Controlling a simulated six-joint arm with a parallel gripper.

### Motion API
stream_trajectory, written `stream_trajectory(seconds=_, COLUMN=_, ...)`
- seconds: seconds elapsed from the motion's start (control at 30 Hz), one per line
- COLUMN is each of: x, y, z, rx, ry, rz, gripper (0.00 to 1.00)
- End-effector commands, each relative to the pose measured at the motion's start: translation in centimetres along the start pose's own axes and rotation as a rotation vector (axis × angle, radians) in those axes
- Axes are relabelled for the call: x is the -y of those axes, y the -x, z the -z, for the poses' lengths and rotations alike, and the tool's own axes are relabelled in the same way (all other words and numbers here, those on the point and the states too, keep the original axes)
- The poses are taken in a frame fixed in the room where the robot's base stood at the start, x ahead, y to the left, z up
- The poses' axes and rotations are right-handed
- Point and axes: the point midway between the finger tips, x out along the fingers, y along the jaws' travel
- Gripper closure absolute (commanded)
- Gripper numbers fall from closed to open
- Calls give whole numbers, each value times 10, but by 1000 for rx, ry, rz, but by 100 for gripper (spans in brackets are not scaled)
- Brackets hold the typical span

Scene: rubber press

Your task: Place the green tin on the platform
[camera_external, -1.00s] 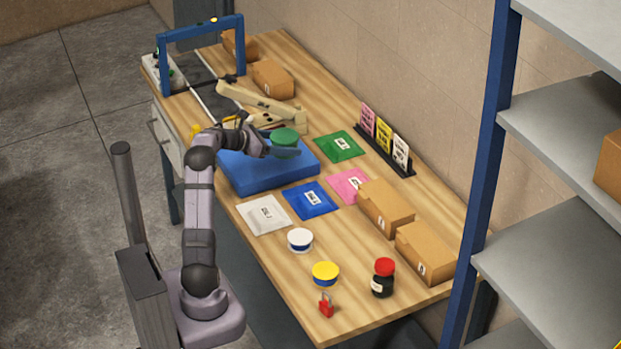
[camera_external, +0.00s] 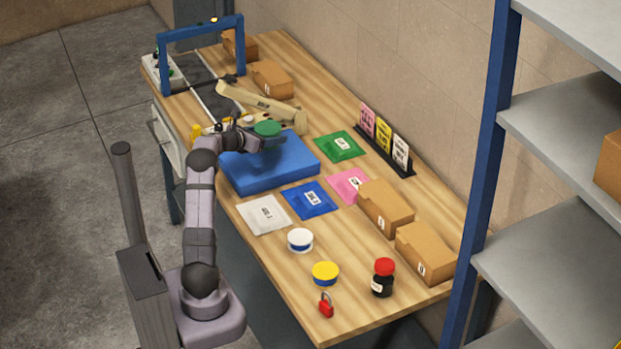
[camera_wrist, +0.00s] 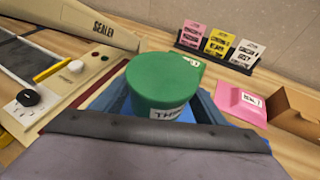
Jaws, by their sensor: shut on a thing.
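The green tin (camera_external: 267,128) is upright in my gripper (camera_external: 270,139), which is shut on it. In the external view, the tin and gripper appear over the far-left part of the blue platform (camera_external: 262,176). I cannot tell whether the tin's underside, hidden by the gripper, touches anything. In the wrist view, the tin (camera_wrist: 163,78) fills the middle, with its green lid and part of a white label showing. Blue surfaces show on both sides of it.
The beige sealer (camera_external: 262,104) stands close behind the tin. Green, blue, pink and white packets lie right of and in front of the platform. A white tin (camera_external: 300,240), a yellow-lidded tin (camera_external: 325,273) and a red-capped jar (camera_external: 383,278) stand nearer the front.

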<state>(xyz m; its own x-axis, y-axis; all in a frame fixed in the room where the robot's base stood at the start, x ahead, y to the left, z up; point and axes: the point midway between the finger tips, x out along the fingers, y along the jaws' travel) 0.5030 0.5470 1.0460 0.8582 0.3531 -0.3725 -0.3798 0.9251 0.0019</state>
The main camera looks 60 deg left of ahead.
Motion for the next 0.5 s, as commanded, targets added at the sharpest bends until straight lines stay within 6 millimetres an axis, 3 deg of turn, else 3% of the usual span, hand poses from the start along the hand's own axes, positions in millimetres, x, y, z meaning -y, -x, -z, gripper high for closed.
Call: stream_trajectory(seconds=0.5, x=0, y=-11, z=26, rx=4, ry=-1, rz=1, gripper=78)
